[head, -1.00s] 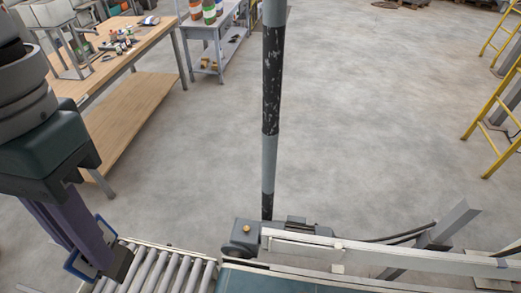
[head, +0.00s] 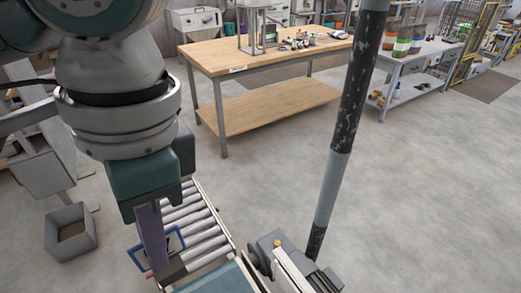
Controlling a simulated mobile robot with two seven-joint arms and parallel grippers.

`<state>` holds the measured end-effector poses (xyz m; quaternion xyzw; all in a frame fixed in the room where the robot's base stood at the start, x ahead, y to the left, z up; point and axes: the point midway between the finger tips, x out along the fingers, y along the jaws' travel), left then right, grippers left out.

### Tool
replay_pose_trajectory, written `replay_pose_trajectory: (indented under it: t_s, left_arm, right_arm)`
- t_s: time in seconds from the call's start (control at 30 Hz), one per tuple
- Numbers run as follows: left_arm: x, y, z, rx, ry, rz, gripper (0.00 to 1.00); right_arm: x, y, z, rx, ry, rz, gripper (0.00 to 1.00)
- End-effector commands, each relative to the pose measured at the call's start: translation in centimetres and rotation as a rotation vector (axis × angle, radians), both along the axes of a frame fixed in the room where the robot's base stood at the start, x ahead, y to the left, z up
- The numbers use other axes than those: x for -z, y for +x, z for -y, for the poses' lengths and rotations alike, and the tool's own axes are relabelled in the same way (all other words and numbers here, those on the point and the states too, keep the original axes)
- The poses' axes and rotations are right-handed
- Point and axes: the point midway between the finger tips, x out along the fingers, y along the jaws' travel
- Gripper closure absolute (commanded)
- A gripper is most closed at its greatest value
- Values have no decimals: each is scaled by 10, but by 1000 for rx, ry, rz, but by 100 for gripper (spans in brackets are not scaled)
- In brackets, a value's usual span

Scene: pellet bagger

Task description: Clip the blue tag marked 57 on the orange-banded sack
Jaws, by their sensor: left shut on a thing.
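My left gripper (head: 162,268) points down over the near end of the roller conveyor, at the lower left. It is shut on a blue-edged flat piece, seemingly the blue tag (head: 176,240), which sticks out on both sides of the fingers. The fingers hide its middle, and no number can be read. My right gripper is out of view.
The roller conveyor (head: 205,231) meets a machine (head: 263,248) at the bottom. A dark-banded post (head: 340,140) rises right of it. A wooden workbench (head: 222,62) and a grey table (head: 443,57) with banded containers stand behind. A grey bin (head: 70,232) is at left. Floor at right is clear.

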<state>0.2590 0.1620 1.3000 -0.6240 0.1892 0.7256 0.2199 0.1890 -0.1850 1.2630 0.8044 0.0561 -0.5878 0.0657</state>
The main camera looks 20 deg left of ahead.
Motion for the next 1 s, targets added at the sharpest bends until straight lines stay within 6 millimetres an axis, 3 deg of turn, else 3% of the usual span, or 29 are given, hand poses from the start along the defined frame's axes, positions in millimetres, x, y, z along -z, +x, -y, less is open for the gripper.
replay_pose_trajectory:
  t_s: [0.03, 0.8, 1.0]
  left_arm:
    - [40, 4, 1, 65, 1, 2, 100]
    - [326, 53, 4, 1148, 2, 1, 100]
    - [391, 66, 3, 1411, 3, 2, 100]
  right_arm:
    - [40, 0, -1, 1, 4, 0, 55]
    - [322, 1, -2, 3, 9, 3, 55]
    - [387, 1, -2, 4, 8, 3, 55]
